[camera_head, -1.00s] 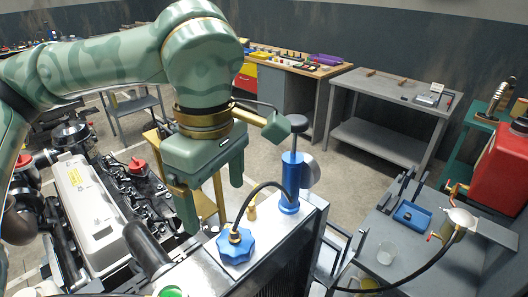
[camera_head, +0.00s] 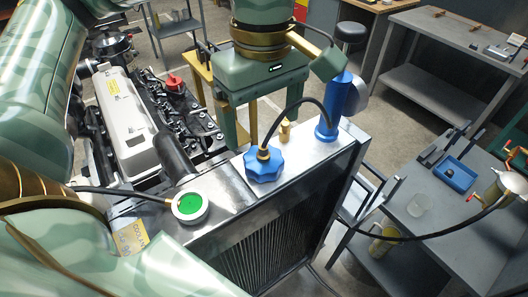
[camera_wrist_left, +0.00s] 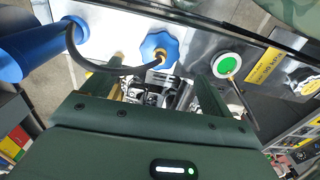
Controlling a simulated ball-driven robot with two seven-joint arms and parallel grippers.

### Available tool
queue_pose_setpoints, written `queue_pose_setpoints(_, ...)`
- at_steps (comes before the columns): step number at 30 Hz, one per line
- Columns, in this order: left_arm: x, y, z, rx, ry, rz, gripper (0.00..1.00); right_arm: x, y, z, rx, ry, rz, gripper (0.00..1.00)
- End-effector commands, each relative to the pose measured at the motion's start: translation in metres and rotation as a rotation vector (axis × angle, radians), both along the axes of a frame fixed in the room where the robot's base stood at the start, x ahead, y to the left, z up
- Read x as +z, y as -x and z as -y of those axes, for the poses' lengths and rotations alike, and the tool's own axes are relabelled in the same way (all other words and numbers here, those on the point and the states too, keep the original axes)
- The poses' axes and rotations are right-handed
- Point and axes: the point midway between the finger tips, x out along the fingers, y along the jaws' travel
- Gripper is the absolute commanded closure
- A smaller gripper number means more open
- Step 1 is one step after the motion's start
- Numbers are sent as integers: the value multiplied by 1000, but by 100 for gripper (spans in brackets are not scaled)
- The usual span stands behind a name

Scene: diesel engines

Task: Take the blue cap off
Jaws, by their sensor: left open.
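The blue cap (camera_head: 263,165) is a lobed knob on top of the radiator (camera_head: 300,205). A brass fitting and black hose rise from its middle, and the hose runs to a blue hand pump (camera_head: 336,108). My left gripper (camera_head: 262,122) points down, open and empty, behind the cap in the head view and apart from it. In the left wrist view the cap (camera_wrist_left: 159,47) shows beyond the open fingers (camera_wrist_left: 152,92), roughly between them. The cap looks seated on its neck. My right gripper is not in view.
The engine (camera_head: 125,120) stands at left. The pump is close to my left gripper's right side. A grey bench (camera_head: 430,235) with a blue tray (camera_head: 455,174) stands at right.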

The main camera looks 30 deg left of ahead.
Motion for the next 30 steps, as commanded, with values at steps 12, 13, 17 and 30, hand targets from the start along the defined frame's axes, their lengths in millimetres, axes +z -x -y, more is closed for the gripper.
queue_pose_setpoints(12,-46,0,0,0,1,-1,15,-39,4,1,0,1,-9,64)
queue_pose_setpoints(13,-49,0,0,0,0,-1,15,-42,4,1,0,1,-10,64)
queue_pose_setpoints(17,-62,0,0,0,1,-1,15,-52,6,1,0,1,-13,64)
queue_pose_setpoints(30,-63,0,0,1,0,0,15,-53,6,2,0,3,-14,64)
